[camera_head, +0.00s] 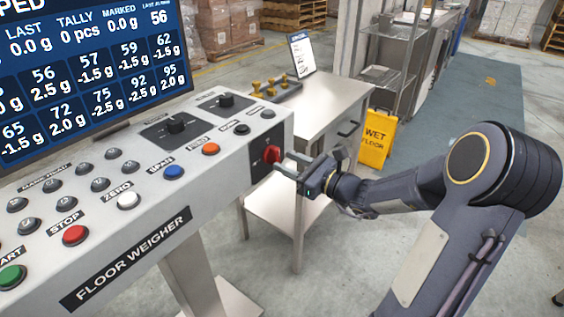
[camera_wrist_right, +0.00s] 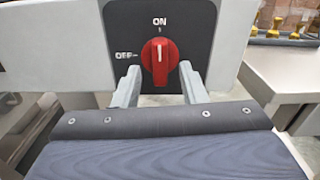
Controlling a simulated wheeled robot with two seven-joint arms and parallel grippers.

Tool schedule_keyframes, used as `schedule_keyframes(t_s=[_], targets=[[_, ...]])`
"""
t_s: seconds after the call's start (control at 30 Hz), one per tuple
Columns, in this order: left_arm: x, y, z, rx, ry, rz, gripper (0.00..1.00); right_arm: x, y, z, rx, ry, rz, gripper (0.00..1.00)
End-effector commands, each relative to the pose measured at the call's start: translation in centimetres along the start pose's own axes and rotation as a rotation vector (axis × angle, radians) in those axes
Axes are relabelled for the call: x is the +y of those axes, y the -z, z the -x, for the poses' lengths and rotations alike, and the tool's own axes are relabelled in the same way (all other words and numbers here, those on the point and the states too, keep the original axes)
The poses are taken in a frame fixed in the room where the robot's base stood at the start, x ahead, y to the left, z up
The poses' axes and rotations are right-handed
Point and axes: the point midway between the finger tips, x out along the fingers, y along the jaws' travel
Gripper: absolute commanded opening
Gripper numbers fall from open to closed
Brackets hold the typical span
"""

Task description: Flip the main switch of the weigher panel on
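The main switch is a red rotary knob (camera_wrist_right: 160,62) on a black plate (camera_wrist_right: 190,25) at the end face of the weigher panel. Its white mark points straight up at the ON label; OFF is at the left. The knob also shows in the head view (camera_head: 272,154), at the right end of the grey FLOOR WEIGHER panel (camera_head: 220,185). My right gripper (camera_head: 287,164) is open in front of the knob. In the wrist view its two fingers (camera_wrist_right: 159,82) stand apart, one to each side and slightly below the knob, with no clear contact. My left gripper is out of view.
A lit display (camera_head: 85,70) stands behind the panel's buttons and dials. A metal side table (camera_head: 320,105) with brass weights and a small sign stands just beyond the panel's right end. A yellow wet floor sign (camera_head: 377,138) stands behind my right arm.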

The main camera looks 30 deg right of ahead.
Motion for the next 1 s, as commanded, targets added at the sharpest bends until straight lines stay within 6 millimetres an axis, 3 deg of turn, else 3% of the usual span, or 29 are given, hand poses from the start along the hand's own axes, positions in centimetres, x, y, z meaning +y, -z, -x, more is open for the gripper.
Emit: schedule_keyframes(t_s=[0.2, 0.47, 0.77, 1.0], targets=[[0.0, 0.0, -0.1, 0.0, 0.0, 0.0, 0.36, 0.0, 0.0, -1.9, 0.0, -0.002, 0.001, 0.38], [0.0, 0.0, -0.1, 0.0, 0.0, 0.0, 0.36, 0.0, 0.0, -2.0, 0.0, 0.0, 0.002, 0.38], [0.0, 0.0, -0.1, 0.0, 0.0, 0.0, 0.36, 0.0, 0.0, -2.0, 0.001, -0.001, 0.002, 0.0], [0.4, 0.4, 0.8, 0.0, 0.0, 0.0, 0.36, 0.0, -0.3, -2.0, 0.002, 0.0, -0.067, 0.0]])
